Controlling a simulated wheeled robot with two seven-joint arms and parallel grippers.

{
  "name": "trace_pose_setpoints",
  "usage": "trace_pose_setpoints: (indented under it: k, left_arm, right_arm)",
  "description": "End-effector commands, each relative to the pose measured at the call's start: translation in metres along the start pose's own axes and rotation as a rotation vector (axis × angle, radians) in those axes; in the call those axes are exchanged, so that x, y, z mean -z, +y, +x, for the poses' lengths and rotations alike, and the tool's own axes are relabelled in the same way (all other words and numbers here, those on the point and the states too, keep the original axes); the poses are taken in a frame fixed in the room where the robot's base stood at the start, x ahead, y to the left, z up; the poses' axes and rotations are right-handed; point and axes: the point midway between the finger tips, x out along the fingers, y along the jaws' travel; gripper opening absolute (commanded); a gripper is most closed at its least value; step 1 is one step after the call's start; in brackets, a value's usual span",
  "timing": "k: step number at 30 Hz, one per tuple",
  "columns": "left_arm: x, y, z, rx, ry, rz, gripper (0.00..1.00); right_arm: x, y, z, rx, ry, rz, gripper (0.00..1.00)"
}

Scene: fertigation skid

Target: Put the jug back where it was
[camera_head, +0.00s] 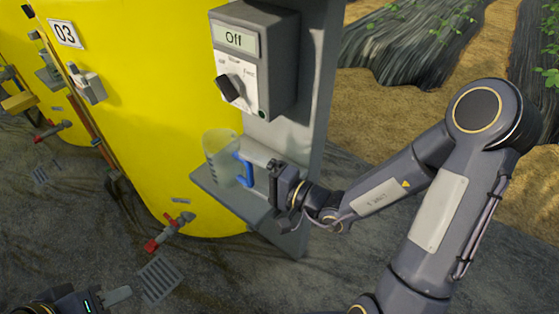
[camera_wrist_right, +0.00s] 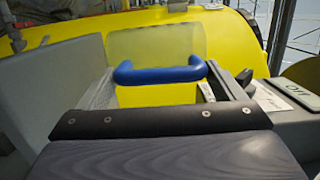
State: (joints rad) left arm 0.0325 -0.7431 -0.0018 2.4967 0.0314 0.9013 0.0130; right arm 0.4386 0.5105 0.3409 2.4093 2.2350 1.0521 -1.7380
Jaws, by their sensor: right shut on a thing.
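The jug (camera_head: 218,152) is clear, with dark marks on its side and a blue handle (camera_head: 245,171). It is upright at the grey shelf (camera_head: 237,205) below the control box; I cannot tell if its base touches the shelf. My right gripper (camera_head: 259,177) comes from the right and is shut on the handle. In the right wrist view, the blue handle (camera_wrist_right: 160,73) spans between the two fingers, with the clear jug wall behind it. My left gripper (camera_head: 112,297) shows only partly at the bottom left, away from the jug; its jaw opening is unclear.
A grey control box (camera_head: 240,60) with a dark knob and a display reading "Off" is mounted above the shelf on a grey panel. A big yellow tank (camera_head: 150,120) marked 03 stands behind. A red-handled valve (camera_head: 168,232) and a floor grate (camera_head: 160,277) are lower left.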

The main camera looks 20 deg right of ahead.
Motion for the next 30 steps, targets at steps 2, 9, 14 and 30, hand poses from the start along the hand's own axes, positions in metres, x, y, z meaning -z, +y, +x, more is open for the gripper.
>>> trace_pose_setpoints:
  k: [2, 9, 14, 30]
  left_arm:
    - [0.003, 0.003, -0.006, 0.0, 0.0, 0.0, 0.36]
    - [0.008, 0.007, -0.015, 0.0, 0.0, 0.0, 0.36]
    - [0.01, 0.009, -0.019, 0.0, 0.0, 0.0, 0.36]
    - [0.006, 0.005, -0.012, 0.0, 0.0, 0.0, 0.36]
  right_arm:
    - [0.025, -0.003, -0.004, 0.001, 0.009, -0.001, 0.41]
    - [0.083, -0.002, -0.013, 0.0, 0.005, -0.002, 0.41]
    - [0.113, -0.002, -0.019, 0.0, 0.003, -0.002, 0.41]
    - [0.111, 0.066, -0.018, 0.001, 0.0, 0.003, 0.41]
